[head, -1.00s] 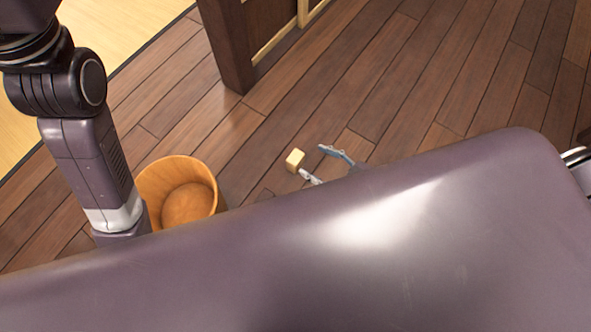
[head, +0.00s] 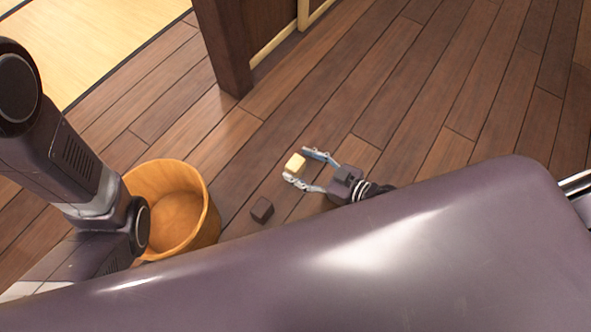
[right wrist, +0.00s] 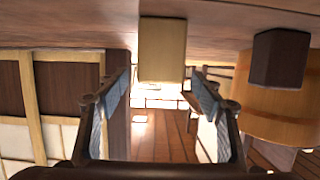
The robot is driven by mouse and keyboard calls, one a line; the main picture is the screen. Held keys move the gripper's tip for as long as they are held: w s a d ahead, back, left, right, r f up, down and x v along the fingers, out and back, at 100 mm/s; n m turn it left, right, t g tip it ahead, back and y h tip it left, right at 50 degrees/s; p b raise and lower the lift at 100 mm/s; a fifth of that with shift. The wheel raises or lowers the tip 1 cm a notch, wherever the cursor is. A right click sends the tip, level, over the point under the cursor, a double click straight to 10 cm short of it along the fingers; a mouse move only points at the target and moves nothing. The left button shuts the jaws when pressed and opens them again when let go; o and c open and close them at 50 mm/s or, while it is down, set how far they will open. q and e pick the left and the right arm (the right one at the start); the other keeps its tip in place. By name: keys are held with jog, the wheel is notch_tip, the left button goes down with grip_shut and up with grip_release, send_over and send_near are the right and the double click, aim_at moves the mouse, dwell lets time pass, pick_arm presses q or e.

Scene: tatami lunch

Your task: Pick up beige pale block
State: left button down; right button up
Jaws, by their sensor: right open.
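The beige pale block (head: 295,162) lies on the wooden floor in the head view. My right gripper (head: 298,167) is open, with its two fingers near the block, one on each side at its right edge. In the right wrist view the beige block (right wrist: 162,50) shows at the top centre, ahead of and between the open fingertips (right wrist: 160,88); I see no contact. My left arm is at the left of the head view, but its gripper is not visible.
A dark brown block (head: 262,209) lies on the floor left of my right gripper; it also shows in the right wrist view (right wrist: 279,58). A round wooden tub (head: 212,215) stands further left. A dark wooden post (head: 222,45) rises behind. Floor to the right is clear.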

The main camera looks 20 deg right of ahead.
jog(key=shift+x, duration=1)
jog(key=c, duration=1.3)
jog(key=shift+r, duration=0.15)
